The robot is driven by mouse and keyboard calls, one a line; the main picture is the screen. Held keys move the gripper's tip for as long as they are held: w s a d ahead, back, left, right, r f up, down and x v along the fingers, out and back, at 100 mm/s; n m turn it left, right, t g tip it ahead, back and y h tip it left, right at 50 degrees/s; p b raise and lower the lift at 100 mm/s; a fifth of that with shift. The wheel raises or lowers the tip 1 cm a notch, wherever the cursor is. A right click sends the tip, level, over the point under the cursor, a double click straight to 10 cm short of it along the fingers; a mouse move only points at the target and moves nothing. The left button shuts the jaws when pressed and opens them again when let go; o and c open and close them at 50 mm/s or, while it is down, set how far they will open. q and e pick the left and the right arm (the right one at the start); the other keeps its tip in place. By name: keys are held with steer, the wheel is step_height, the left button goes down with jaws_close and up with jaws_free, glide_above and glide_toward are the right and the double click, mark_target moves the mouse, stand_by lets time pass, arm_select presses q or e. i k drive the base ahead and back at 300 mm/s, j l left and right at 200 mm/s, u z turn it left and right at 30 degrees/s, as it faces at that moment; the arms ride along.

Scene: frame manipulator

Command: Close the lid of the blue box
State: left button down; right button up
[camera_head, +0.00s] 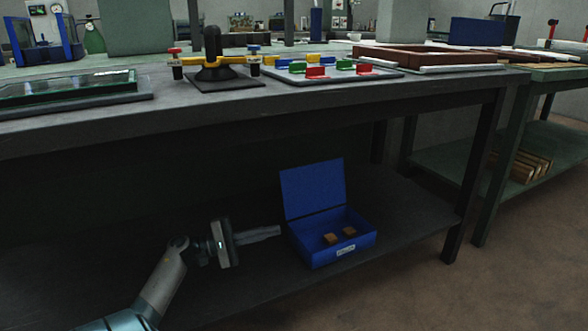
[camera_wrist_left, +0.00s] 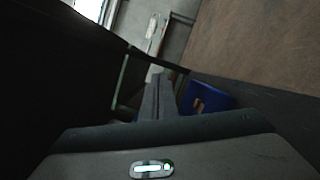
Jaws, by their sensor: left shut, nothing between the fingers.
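The blue box (camera_head: 318,254) stands on the lower shelf of the table in the head view, with a white label on its front. Its lid (camera_head: 313,188) is open and stands up at the back, leaning slightly. Two small brown blocks (camera_head: 331,239) lie inside. My left gripper (camera_head: 279,231) comes in from the left with its fingers shut and empty. Its tips are close to the left side of the box, near the lid's lower left corner; I cannot tell whether they touch. In the left wrist view the box (camera_wrist_left: 212,98) shows to the right of the shut fingers (camera_wrist_left: 160,78). My right gripper is out of view.
The tabletop (camera_head: 300,100) lies above the shelf and box, bearing a yellow and black fixture (camera_head: 213,64) and a tray with coloured pieces (camera_head: 330,72). A table leg (camera_head: 475,180) stands right of the box. The shelf (camera_head: 400,215) is clear right of the box.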

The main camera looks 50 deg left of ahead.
mark_target(306, 189)
steer(key=i+j, duration=0.2)
steer(key=j, duration=0.15)
steer(key=i+j, duration=0.2)
steer(key=j, duration=0.15)
steer(key=i+j, duration=0.15)
steer(key=j, duration=0.2)
steer(key=i+j, duration=0.2)
steer(key=j, duration=0.15)
